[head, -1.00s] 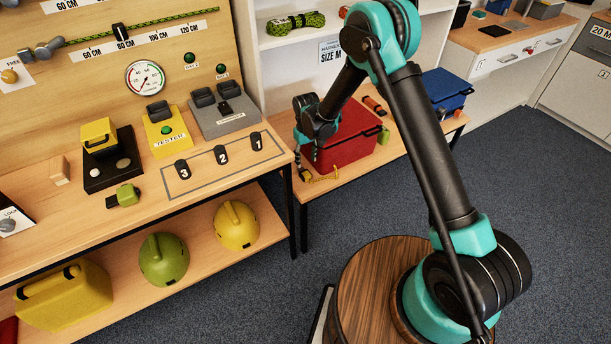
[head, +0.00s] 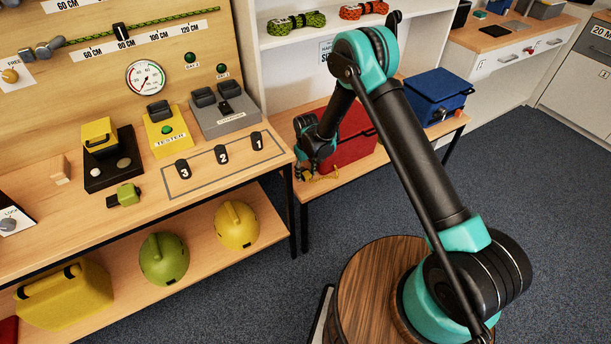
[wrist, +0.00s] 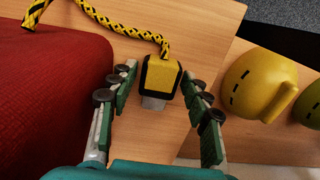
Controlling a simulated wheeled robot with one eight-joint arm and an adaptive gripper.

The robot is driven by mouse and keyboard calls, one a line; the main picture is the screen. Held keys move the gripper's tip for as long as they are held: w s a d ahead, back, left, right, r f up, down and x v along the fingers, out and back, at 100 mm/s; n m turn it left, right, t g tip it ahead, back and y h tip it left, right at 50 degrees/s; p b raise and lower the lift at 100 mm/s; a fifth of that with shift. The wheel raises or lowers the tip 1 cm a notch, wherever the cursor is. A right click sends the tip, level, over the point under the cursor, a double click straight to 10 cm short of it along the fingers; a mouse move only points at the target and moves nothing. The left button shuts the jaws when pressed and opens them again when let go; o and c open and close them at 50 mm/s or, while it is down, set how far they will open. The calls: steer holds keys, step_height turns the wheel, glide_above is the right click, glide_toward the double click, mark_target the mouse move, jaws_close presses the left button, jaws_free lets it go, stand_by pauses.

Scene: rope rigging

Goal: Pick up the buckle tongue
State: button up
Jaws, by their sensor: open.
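The buckle tongue (wrist: 161,75) is a yellow and black block with a grey metal end, joined to a yellow-and-black rope (wrist: 128,28). It lies on the wooden bench beside the red case (wrist: 50,95). In the wrist view my gripper (wrist: 160,77) is open, with one finger on each side of the tongue. Gaps show between the fingers and the block. In the head view my gripper (head: 310,167) is low over the bench's front left corner and mostly hides the tongue; the rope (head: 326,177) shows beside it.
The red case (head: 350,145) stands close by my gripper, with a blue case (head: 440,92) farther right. The main workbench (head: 235,178) is to the left. Yellow (head: 237,225) and green (head: 163,258) helmets sit on its lower shelf. Open floor lies in front.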

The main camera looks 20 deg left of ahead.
steer(key=c, duration=0.9)
steer(key=shift+r, duration=0.15)
steer(key=shift+c, duration=0.2)
